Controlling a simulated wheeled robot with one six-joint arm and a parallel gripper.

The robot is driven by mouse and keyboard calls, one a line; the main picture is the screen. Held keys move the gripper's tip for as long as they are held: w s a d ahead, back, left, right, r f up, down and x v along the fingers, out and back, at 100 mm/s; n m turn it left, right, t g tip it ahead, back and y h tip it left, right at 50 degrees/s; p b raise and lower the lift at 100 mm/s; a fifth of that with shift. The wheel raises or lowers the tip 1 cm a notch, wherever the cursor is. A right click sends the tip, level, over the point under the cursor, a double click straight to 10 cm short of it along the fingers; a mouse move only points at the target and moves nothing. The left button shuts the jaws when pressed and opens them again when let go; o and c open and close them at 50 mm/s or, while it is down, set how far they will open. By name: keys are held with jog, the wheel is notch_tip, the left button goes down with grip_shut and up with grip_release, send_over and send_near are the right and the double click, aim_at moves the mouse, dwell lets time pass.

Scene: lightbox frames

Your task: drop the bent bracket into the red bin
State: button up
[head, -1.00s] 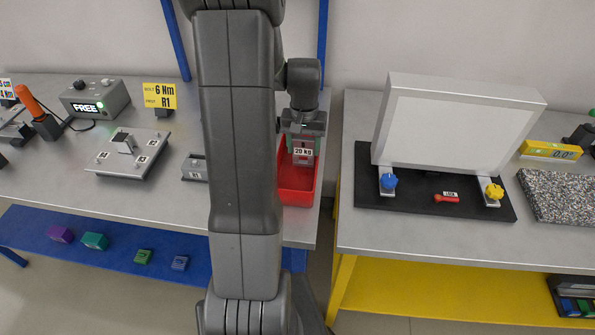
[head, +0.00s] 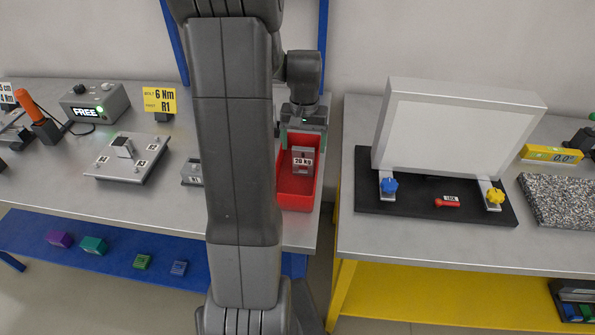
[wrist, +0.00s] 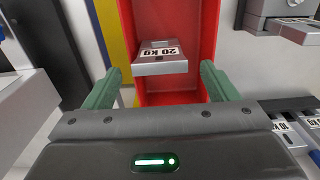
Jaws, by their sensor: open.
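The bent bracket is a grey metal piece with a "20 kg" label (head: 302,155). It is inside the outline of the red bin (head: 296,203) in the head view, below my gripper (head: 303,141). In the wrist view the bracket (wrist: 162,66) lies against the red of the bin (wrist: 206,30), between and beyond the green fingertips of my gripper (wrist: 160,76). The fingers are open and apart from the bracket on both sides. Whether the bracket rests on the bin floor or is still in the air, I cannot tell.
The bin stands at the right end of the left bench (head: 75,185). A gap separates it from the right bench (head: 400,240), which holds a white panel (head: 455,130) on a black base. A torque tester (head: 95,102) and grey fixture (head: 128,157) stand left.

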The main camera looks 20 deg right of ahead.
aim_at(303, 157)
notch_tip(303, 157, up, 11)
jog(key=shift+f, duration=0.15)
jog(key=shift+f, duration=0.1)
dwell(0.3)
notch_tip(303, 157, down, 14)
notch_tip(303, 157, up, 3)
jog(key=shift+f+p, duration=0.1)
jog(key=shift+p, duration=1.05)
jog(key=shift+r+p, duration=0.35)
jog(key=shift+r, duration=0.3)
jog(key=shift+f, duration=0.2)
